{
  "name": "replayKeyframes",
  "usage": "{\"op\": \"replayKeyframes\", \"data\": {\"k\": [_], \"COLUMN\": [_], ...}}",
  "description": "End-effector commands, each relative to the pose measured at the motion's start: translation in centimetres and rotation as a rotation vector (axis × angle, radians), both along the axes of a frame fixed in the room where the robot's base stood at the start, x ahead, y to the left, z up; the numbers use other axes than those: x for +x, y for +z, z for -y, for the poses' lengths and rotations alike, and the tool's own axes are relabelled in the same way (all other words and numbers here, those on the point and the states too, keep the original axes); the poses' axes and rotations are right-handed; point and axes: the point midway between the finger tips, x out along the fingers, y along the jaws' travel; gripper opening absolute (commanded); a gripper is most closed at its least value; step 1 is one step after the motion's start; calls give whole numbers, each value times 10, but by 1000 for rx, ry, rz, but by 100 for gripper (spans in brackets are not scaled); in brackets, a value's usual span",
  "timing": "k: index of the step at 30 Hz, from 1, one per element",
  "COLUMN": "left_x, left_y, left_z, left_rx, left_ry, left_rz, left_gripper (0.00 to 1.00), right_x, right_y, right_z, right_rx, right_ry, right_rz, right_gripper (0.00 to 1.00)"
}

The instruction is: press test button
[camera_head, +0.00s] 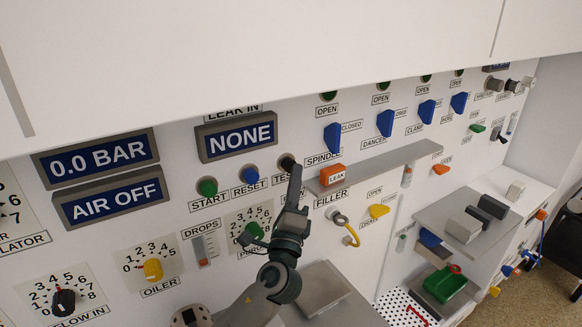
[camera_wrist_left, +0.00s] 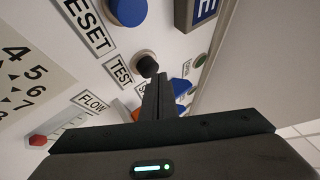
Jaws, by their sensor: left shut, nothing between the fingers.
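The black test button (camera_head: 287,162) stands on the white panel above its TEST label, right of the blue reset button (camera_head: 251,175) and green start button (camera_head: 207,187). My left gripper (camera_head: 296,170) is shut and empty, its fingers pointing up with the tips right beside the test button. In the left wrist view the test button (camera_wrist_left: 147,65) sits just beyond the tips of the shut fingers (camera_wrist_left: 156,80). I cannot tell whether the tips touch it. The fingers cover part of the TEST label in the head view. My right gripper is not in view.
Blue valve handles (camera_head: 333,137) line the panel beyond. Displays reading NONE (camera_head: 236,137), 0.0 BAR (camera_head: 97,158) and AIR OFF (camera_head: 113,199) are at left.

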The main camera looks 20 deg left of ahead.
Motion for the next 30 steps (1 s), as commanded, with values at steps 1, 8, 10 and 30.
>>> {"op": "replayKeyframes", "data": {"k": [1, 8, 10, 30], "left_x": [0, 1, 1, 5], "left_y": [0, 0, 0, 0], "left_z": [0, -1, -1, -7], "left_rx": [0, 0, 0, 1], "left_ry": [0, 0, 1, 1], "left_rz": [0, 0, 0, 0], "left_gripper": [0, 0, 0, 0], "right_x": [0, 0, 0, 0], "right_y": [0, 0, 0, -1], "right_z": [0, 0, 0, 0], "right_rx": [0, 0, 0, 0], "right_ry": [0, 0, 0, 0], "right_rz": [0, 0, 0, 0], "right_gripper": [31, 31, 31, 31]}}
